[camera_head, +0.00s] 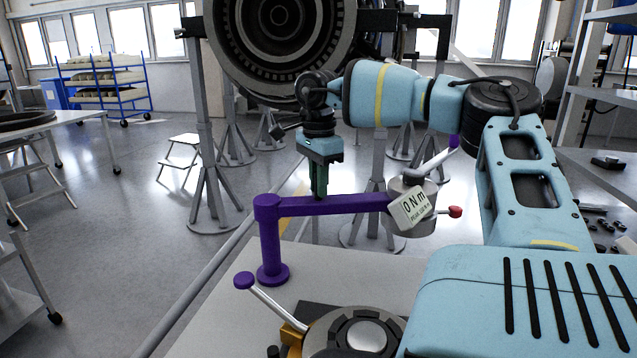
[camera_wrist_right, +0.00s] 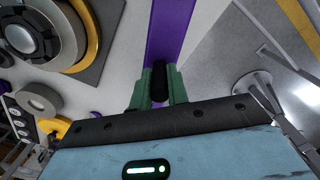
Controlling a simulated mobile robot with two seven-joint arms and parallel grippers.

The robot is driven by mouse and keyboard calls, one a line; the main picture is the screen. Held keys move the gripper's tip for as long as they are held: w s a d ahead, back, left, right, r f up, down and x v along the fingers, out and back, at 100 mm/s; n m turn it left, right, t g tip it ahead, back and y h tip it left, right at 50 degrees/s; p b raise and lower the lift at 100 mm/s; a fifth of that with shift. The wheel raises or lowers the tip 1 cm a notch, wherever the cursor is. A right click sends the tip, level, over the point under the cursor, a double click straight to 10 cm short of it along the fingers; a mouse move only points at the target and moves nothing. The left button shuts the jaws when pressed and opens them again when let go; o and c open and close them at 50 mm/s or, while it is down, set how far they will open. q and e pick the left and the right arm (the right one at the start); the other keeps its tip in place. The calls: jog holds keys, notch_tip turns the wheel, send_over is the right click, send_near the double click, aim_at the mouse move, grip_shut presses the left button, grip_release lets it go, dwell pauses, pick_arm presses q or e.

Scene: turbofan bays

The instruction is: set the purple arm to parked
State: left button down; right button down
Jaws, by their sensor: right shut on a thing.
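The purple arm (camera_head: 335,205) is a level bar running from a purple upright post (camera_head: 268,240) on the left to a grey round hub at the right. My right gripper (camera_head: 320,193) points down onto the middle of the bar. In the right wrist view, its green fingers (camera_wrist_right: 160,82) are shut around a short black grip (camera_wrist_right: 160,77), with the purple bar (camera_wrist_right: 167,28) directly behind it. My left gripper is not in view.
A grey hub (camera_head: 412,188) carries a white "0 N m" tag (camera_head: 409,208) and a red-tipped lever (camera_head: 455,212). A metal lever with a purple knob (camera_head: 243,280) rises from a round fixture (camera_head: 355,335) in front. A turbofan (camera_head: 280,40) stands behind on stands.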

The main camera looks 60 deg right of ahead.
jog(key=shift+r, duration=0.15)
jog(key=c, duration=1.4)
grip_release()
jog(key=shift+d, duration=0.1)
jog(key=shift+o, duration=0.2)
jog(key=shift+r+b, duration=0.3)
jog(key=shift+r, duration=3.5)
